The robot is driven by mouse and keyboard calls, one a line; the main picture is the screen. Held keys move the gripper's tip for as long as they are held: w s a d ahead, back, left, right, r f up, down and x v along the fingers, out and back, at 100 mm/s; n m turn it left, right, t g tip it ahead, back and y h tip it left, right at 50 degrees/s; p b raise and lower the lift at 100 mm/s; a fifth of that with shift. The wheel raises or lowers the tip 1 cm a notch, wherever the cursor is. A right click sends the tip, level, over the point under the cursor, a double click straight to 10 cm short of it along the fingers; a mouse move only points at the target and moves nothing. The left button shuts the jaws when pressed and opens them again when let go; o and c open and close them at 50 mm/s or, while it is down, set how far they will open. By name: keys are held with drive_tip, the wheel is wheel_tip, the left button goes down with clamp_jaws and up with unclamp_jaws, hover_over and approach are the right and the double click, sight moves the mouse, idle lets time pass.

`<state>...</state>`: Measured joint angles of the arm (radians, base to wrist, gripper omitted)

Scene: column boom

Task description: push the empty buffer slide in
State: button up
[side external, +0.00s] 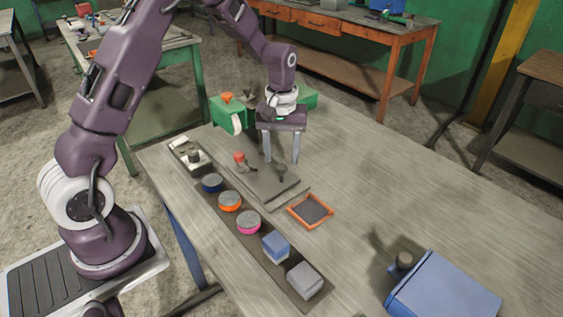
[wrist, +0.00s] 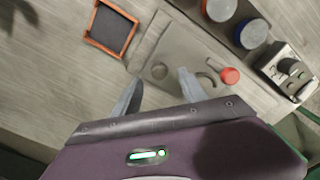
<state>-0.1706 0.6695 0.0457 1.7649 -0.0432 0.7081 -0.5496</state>
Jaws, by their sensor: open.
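No part is clearly recognizable as the buffer slide. A flat grey plate fixture (side external: 262,183) lies on the table and carries a red-topped knob (side external: 239,158) and a small dark upright piece (side external: 281,171). In the wrist view the plate (wrist: 178,45) shows a round disc, a dark curved piece and the red knob (wrist: 229,76). My gripper (side external: 282,158) is open and empty, fingers pointing down above the plate's far side. Its fingers (wrist: 158,92) also show in the wrist view, with nothing between them. Contact with the plate cannot be told.
An orange-framed dark tray (side external: 291,212) lies beside the plate, empty. A dark strip (side external: 262,258) holds several round pucks and blocks. A small control box (side external: 189,156) is beyond it. A blue box (side external: 443,289) with a dark knob stands front right.

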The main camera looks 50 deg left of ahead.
sight(282, 166)
drive_tip(key=shift+f, duration=1.55)
clamp_jaws()
